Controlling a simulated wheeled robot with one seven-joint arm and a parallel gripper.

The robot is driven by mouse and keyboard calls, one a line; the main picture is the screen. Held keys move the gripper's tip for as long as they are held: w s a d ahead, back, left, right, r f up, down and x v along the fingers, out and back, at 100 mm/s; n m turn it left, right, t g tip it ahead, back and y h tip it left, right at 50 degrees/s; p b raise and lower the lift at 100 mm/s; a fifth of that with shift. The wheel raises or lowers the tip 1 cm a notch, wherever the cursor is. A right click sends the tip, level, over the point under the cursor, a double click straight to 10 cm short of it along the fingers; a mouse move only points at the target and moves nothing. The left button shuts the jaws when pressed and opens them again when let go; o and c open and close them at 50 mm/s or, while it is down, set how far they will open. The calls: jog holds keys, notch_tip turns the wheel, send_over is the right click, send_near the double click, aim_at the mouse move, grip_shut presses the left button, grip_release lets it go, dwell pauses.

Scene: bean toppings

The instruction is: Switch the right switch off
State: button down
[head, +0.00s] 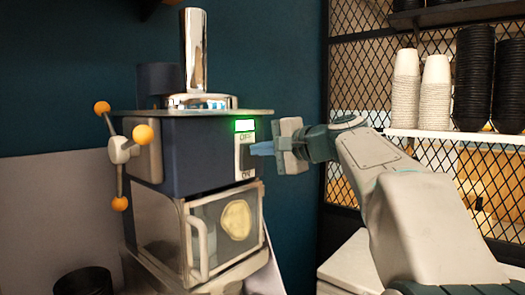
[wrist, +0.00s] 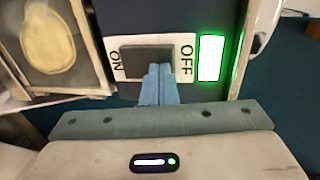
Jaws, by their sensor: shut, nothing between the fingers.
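The switch (head: 243,158) is on the front of the dark blue machine (head: 190,150), with OFF above it and ON below. In the wrist view the dark rocker (wrist: 135,60) lies between the ON and OFF labels. A green indicator light (head: 244,126) is lit above the switch; it also glows in the wrist view (wrist: 210,57). My gripper (head: 254,149) is shut and empty, its blue fingertips at the switch. In the wrist view the fingertips (wrist: 159,70) overlap the rocker's OFF half. I cannot tell whether they press it. No second switch shows.
A knob handle with orange balls (head: 121,151) sticks out at the machine's left. Below is a clear-fronted compartment (head: 205,265) with a handle and a pale round thing inside. Stacked cups (head: 435,95) stand on a shelf at right, by wire mesh.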

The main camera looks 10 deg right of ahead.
jog(key=shift+w+a, duration=0.1)
jog(key=shift+w, duration=0.1)
jog(key=shift+s+r, duration=0.1)
jog(key=shift+s, duration=0.05)
jog(key=r+b+v, duration=0.2)
jog(key=v, duration=1.1)
jog(key=shift+r, duration=0.35)
